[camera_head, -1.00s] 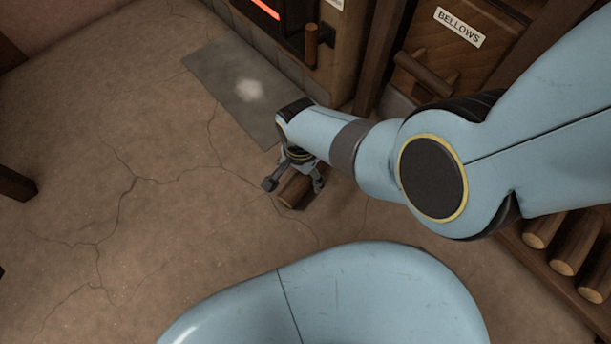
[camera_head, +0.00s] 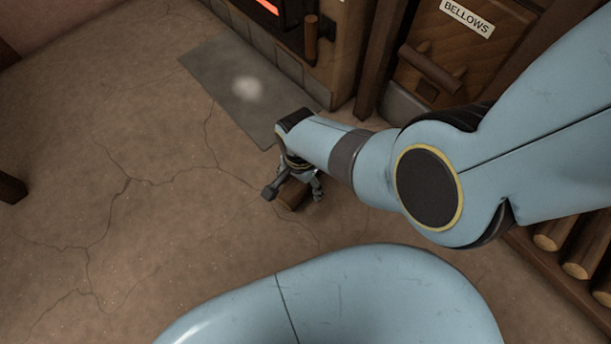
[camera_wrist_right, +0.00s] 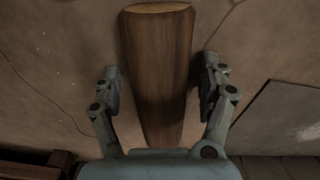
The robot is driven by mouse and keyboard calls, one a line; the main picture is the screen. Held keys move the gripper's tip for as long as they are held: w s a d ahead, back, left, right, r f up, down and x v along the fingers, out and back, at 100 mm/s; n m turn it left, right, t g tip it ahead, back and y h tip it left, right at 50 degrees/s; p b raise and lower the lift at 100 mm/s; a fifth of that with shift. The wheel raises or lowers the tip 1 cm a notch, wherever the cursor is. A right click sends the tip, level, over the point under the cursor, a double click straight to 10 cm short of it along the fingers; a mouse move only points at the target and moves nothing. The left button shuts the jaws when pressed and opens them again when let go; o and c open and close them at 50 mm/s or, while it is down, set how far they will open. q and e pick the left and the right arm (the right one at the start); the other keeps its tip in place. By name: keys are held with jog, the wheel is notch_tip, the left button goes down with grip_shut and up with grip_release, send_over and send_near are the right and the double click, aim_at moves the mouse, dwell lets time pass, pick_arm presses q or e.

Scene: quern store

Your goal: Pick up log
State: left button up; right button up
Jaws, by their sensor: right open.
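A brown log (camera_head: 291,195) with a pale cut end lies on the cracked floor under my right gripper (camera_head: 292,190). In the right wrist view the log (camera_wrist_right: 158,75) runs lengthwise between the two open fingers of my right gripper (camera_wrist_right: 162,88), with a gap on each side. The near end of the log is hidden behind the gripper's body. In the head view my right wrist covers part of the log. My left gripper is not in view.
A grey floor plate (camera_head: 225,75) lies in front of a stove (camera_head: 290,55) with a glowing opening. A wooden box labelled BELLOWS (camera_head: 440,60) stands at the upper right. Several logs (camera_head: 575,245) lie in a rack at the right edge. Open floor (camera_head: 130,210) lies to the left.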

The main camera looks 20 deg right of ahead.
jog(key=shift+c, duration=0.4)
jog(key=c, duration=1.4)
